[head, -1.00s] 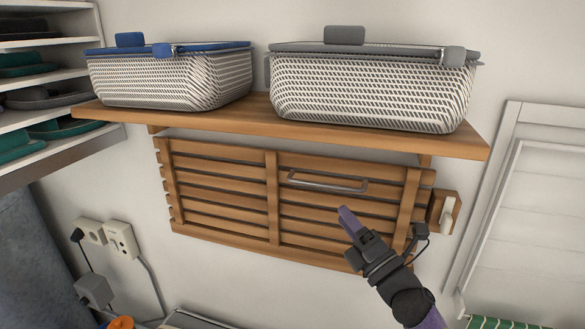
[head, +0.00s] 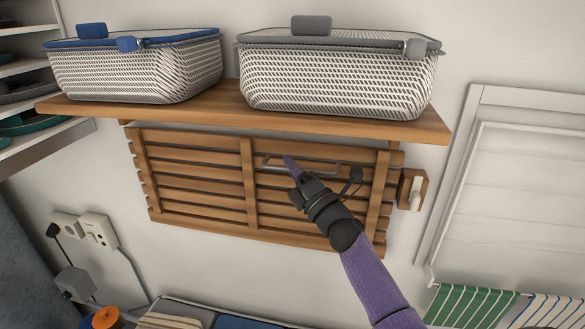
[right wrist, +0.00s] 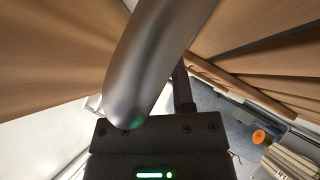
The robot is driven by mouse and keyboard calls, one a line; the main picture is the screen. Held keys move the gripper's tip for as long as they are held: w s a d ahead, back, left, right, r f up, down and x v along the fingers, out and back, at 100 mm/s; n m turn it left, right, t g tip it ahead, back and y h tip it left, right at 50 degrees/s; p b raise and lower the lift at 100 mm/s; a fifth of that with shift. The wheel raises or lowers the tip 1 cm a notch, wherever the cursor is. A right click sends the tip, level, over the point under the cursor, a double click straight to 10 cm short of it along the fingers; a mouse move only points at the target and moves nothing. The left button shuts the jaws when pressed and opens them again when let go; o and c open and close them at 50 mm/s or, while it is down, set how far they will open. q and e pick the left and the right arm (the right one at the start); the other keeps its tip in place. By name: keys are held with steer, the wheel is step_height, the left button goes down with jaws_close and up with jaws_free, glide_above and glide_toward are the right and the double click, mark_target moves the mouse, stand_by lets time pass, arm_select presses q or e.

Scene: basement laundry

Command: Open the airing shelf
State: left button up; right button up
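The airing shelf (head: 200,180) is a wooden slatted panel lying flat against the wall under a plank shelf, apparently folded shut. Its metal bar handle (head: 330,168) is on the upper right part of the panel. In the right wrist view the handle (right wrist: 150,60) is a large grey bar very close in front of the palm, hiding part of the fingers. My right gripper (head: 322,174) is at the handle, its fingers spread apart, one purple-tipped finger overlapping the bar's left part. I cannot tell whether it touches the bar. My left gripper is not in view.
The plank shelf (head: 240,112) above carries a blue-lidded basket (head: 135,75) and a grey-lidded basket (head: 335,80). A small wooden block with a pale peg (head: 412,190) is right of the panel. Sockets with cables (head: 95,232) are at lower left; folded cloths (head: 470,305) at lower right.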

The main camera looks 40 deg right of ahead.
jaws_close()
stand_by(1.1)
